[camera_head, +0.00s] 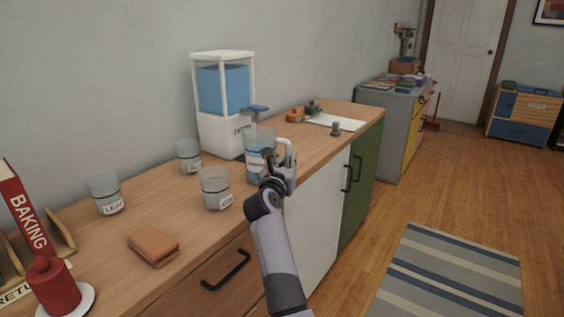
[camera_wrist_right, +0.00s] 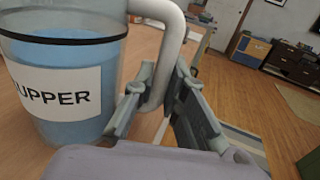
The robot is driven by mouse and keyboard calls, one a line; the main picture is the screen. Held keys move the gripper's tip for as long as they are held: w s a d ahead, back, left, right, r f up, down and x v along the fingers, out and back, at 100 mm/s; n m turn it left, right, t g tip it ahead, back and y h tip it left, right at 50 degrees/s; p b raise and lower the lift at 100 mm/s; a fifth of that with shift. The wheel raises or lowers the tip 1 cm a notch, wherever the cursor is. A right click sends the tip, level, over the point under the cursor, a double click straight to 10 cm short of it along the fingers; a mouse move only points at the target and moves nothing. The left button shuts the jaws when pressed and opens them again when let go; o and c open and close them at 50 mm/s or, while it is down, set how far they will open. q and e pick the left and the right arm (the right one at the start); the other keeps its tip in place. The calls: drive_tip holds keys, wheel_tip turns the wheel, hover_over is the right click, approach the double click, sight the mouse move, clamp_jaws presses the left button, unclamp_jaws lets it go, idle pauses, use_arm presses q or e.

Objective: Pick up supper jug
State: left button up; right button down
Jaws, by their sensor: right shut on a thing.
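The supper jug (camera_head: 258,155) is a clear jug with blue liquid and a white handle. It stands upright at the counter's front edge, near the white dispenser. In the right wrist view the jug (camera_wrist_right: 65,75) fills the left side, with a label reading "UPPER" in the visible part and the white handle (camera_wrist_right: 165,50) on its right. My right gripper (camera_head: 280,170) is at the handle, its fingers (camera_wrist_right: 160,100) on either side of the handle's lower part and shut on it. My left gripper is not in view.
A white dispenser with blue liquid (camera_head: 224,95) stands behind the jug. Labelled glasses (camera_head: 215,188), (camera_head: 107,194), (camera_head: 189,156) stand to its left on the wooden counter (camera_head: 190,215). A notepad (camera_head: 335,122) lies beyond.

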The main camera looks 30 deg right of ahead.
sight(288, 139)
wheel_tip(288, 139, up, 9)
drive_tip(key=shift+f+p, duration=0.2)
drive_tip(key=shift+p, duration=0.85)
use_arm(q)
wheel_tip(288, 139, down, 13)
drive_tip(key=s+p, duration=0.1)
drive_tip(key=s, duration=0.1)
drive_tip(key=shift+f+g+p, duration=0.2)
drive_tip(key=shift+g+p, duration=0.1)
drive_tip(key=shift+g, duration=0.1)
use_arm(e)
wheel_tip(288, 139, up, 12)
drive_tip(key=shift+f, duration=0.25)
